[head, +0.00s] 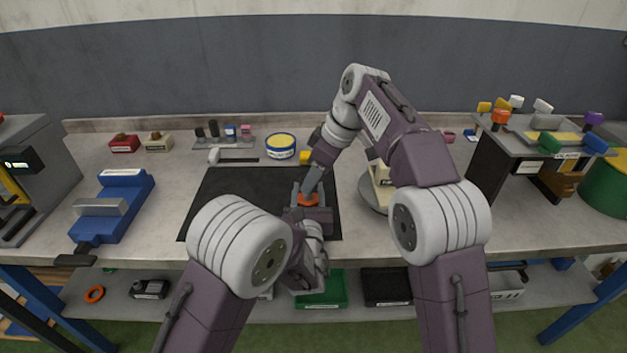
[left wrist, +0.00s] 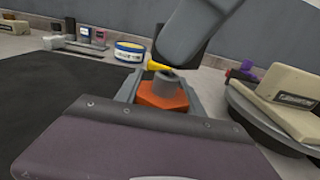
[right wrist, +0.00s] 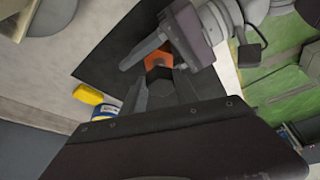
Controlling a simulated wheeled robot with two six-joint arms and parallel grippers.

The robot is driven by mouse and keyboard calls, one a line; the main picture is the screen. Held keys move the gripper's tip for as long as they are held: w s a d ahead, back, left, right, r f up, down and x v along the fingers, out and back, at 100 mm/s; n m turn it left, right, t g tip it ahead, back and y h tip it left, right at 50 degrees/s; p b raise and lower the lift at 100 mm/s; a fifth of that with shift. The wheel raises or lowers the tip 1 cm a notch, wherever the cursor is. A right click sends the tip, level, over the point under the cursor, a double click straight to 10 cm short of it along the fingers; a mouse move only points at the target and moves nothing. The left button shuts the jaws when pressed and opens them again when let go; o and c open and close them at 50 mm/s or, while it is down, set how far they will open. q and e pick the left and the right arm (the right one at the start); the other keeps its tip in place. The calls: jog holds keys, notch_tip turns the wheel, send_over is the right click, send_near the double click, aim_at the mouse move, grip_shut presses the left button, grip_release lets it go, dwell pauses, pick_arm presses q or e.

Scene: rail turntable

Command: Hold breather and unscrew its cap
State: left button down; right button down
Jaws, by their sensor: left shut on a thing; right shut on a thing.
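The breather has an orange hexagonal body (head: 308,199) and a grey round cap (left wrist: 165,83). My left gripper (head: 309,204) is shut on the orange body, which also shows between its fingers in the left wrist view (left wrist: 162,97). My right gripper (head: 311,184) reaches down from above and is shut on the cap. In the right wrist view the cap (right wrist: 160,88) sits between the right fingers, with part of the orange body (right wrist: 158,60) beyond it. The fingers hide part of the breather. I cannot tell whether cap and body are apart.
The breather is over the black mat (head: 215,205). A blue-and-white tin (head: 281,146) and a yellow piece (head: 305,157) are behind it. A round turntable (head: 371,193) stands right of it, partly behind my right arm. A blue vise-like tool (head: 112,205) lies left. The mat's left part is clear.

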jog(key=shift+r, duration=0.1)
pick_arm(q)
jog(key=c, duration=0.7)
grip_release()
jog(key=shift+o, duration=0.2)
jog(key=shift+s, duration=0.1)
jog(key=s, duration=1.1)
jog(key=shift+s+a, duration=0.1)
jog(key=shift+s, duration=0.3)
jog(key=shift+s+f, duration=0.1)
